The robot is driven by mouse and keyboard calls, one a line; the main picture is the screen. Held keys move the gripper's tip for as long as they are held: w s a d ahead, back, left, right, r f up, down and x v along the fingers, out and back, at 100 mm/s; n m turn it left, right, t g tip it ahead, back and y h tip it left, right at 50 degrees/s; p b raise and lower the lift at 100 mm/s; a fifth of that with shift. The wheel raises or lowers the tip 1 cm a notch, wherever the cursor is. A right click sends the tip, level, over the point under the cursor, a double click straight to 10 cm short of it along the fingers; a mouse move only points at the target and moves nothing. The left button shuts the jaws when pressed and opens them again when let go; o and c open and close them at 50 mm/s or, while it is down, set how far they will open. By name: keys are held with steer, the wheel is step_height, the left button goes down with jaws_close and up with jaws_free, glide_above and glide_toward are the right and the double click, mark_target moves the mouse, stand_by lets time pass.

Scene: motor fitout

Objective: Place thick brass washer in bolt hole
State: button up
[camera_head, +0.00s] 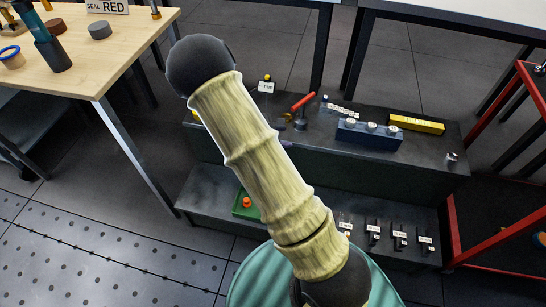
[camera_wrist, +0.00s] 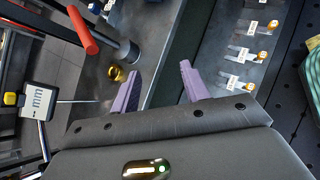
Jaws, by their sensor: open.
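A small round brass-coloured piece (camera_wrist: 117,73) sits on the dark bench top in the wrist view, just left of my left fingertip. It may be the thick brass washer, but I cannot tell for sure. My gripper (camera_wrist: 158,82) is open, with its two purple fingers apart and nothing between them. The dark bench's step edge runs below and between the fingers. In the head view my own arm hides the gripper and part of the bench. I cannot make out a bolt hole in either view.
A red-handled tool (camera_head: 302,102) stands on the dark bench (camera_head: 330,155), near a blue block (camera_head: 369,135) and a yellow box (camera_head: 417,123). Several labelled holders (camera_head: 400,237) and a green tray (camera_head: 243,208) are on the lower step. A wooden table (camera_head: 90,70) is at left.

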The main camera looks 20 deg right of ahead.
steer(key=s+a+r+m+y, duration=0.4)
steer(key=s+r+m, duration=0.2)
steer(key=s+m, duration=0.2)
steer(key=s+a+r+m+y, duration=0.5)
steer(key=s+r+m, duration=0.2)
steer(key=s+m, duration=0.1)
steer(key=shift+s+a+r+y, duration=0.2)
steer(key=shift+s+r+y, duration=0.1)
steer(key=shift+s, duration=0.5)
steer(key=shift+c, duration=0.5)
